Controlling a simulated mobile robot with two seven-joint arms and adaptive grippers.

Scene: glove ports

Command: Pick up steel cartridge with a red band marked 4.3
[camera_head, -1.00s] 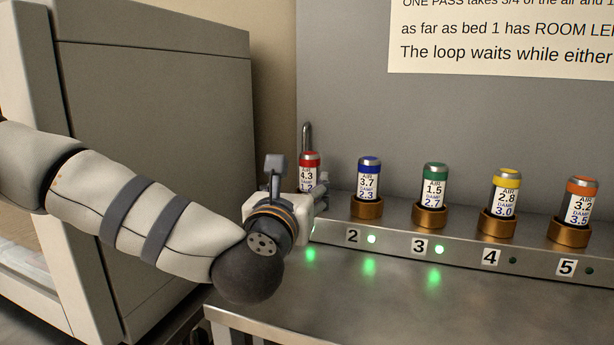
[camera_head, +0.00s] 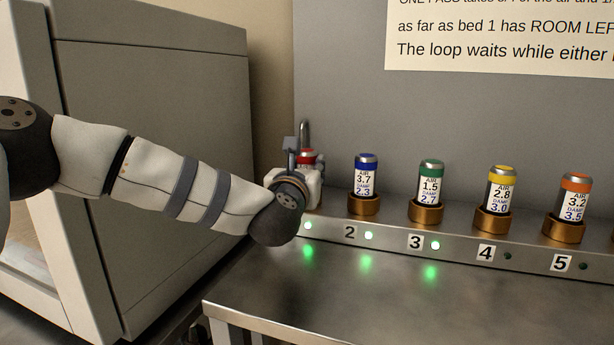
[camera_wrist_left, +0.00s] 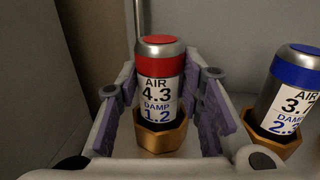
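The steel cartridge with a red band (camera_wrist_left: 160,85) stands upright in a brass socket (camera_wrist_left: 160,138) in the left wrist view. Its label reads AIR 4.3, DAMP 1.2. My left gripper (camera_wrist_left: 163,105) is open, with one finger pad on each side of the cartridge and a gap showing on both sides. In the head view, only the red top of the cartridge (camera_head: 306,157) shows behind my left gripper (camera_head: 298,172), which hides the rest. My right gripper is not in view.
Blue (camera_head: 366,175), green (camera_head: 430,182), yellow (camera_head: 499,188) and orange (camera_head: 574,195) banded cartridges stand in brass sockets along a steel ledge to the right. A thin metal post (camera_head: 305,135) rises behind the red one. The bench front (camera_head: 400,300) is clear.

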